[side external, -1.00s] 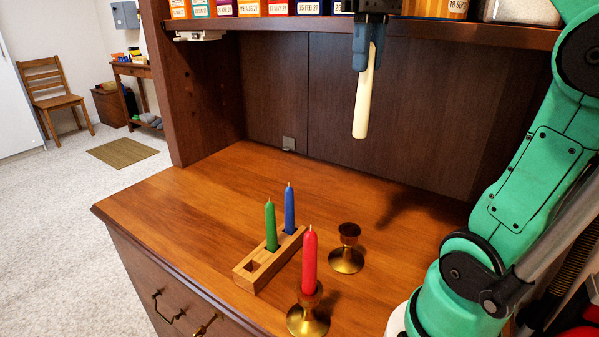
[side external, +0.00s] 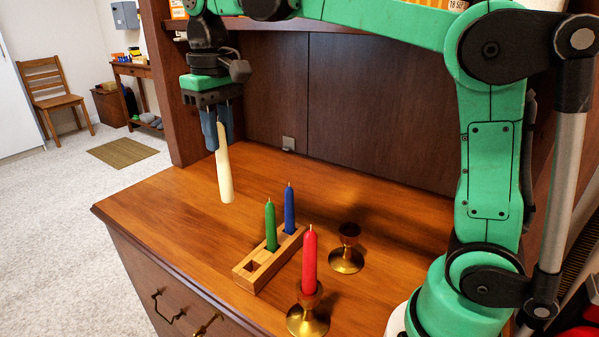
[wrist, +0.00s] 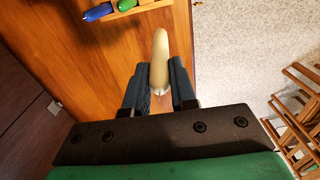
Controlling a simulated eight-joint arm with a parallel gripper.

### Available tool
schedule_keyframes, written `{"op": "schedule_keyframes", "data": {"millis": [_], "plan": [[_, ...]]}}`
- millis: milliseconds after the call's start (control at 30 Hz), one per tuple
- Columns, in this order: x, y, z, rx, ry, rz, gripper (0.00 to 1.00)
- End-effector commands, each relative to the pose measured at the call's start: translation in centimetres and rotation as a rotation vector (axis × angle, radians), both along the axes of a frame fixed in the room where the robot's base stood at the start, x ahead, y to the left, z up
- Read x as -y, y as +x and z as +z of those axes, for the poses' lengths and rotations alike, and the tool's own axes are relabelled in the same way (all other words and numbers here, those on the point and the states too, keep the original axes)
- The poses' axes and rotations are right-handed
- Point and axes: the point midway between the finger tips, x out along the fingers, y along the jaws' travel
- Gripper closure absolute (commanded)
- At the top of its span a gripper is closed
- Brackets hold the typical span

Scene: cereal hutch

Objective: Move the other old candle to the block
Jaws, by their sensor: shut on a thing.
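My gripper (side external: 217,127) is shut on a cream candle (side external: 225,176), which hangs nearly upright and slightly tilted above the left part of the wooden counter. In the wrist view the cream candle (wrist: 160,62) sits between the two blue fingers. The wooden block (side external: 262,267) stands to the right and nearer the front. It holds a green candle (side external: 271,228) and a blue candle (side external: 290,212); its front-left hole is empty. The block also shows at the top of the wrist view (wrist: 148,5).
A red candle (side external: 309,262) stands in a brass holder (side external: 308,320) at the counter's front. An empty brass holder (side external: 347,258) stands behind it. The hutch side post (side external: 172,90) is close behind my gripper. A shelf (side external: 340,27) runs above. The counter left of the block is clear.

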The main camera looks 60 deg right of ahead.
Motion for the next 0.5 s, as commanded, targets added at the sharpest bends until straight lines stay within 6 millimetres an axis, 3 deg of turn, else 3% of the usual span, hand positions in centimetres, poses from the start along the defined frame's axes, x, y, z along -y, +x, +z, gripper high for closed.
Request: {"op": "schedule_keyframes", "data": {"millis": [300,500], "plan": [[-1.0,-4.0,-3.9,-0.001,-0.011,0.251,1.0],[-1.1,-4.6,-5.2,-0.001,-0.012,0.285,1.0]]}}
